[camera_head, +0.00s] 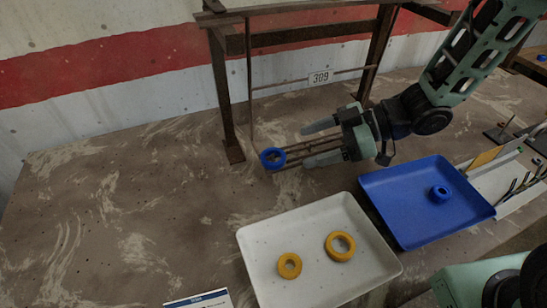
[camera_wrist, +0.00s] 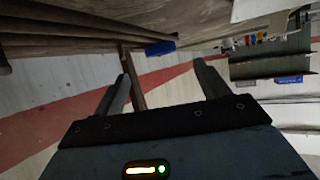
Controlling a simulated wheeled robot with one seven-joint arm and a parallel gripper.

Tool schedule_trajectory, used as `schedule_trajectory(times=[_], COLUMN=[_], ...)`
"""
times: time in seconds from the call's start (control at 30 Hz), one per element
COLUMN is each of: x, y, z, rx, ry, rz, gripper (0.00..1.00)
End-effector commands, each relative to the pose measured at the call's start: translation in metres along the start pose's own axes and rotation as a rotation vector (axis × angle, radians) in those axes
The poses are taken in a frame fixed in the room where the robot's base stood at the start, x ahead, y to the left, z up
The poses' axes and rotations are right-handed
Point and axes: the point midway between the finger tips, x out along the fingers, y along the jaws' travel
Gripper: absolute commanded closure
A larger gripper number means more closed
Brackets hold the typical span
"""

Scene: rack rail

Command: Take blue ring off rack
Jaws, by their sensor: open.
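The blue ring (camera_head: 273,158) is at the left end of the rack's brown rails (camera_head: 296,152), in front of the rack's left post. In the wrist view the blue ring (camera_wrist: 160,48) shows edge-on, beyond the fingertips. My gripper (camera_head: 304,147) is open and empty, with its fingers pointing left toward the ring. The fingers lie on either side of the rails in the picture, and their tips are short of the ring. In the wrist view my gripper (camera_wrist: 161,64) has its two fingers apart, with a brown bar between them.
A white tray (camera_head: 252,245) holds two yellow rings (camera_head: 340,246). A blue tray (camera_head: 408,222) to its right holds another blue ring (camera_head: 440,193). The table's left side is clear.

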Motion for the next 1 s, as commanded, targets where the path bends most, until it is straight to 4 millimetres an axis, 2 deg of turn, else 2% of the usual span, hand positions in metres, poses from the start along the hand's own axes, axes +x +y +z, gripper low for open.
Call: schedule_trajectory(times=[0.1,0.27,0.6,0.9,1.0], x=[0.015,0.024,0.068,0.072,0.072], y=[0.000,0.000,-0.002,-0.001,-0.001], z=[0.000,-0.001,-0.003,-0.003,-0.003], rx=[0.000,-0.001,0.000,0.000,0.000], ry=[0.000,0.000,0.000,-0.001,-0.001], rz=[-0.002,-0.001,-0.002,0.001,0.001], gripper=[0.26,0.26,0.26,0.26,0.54])
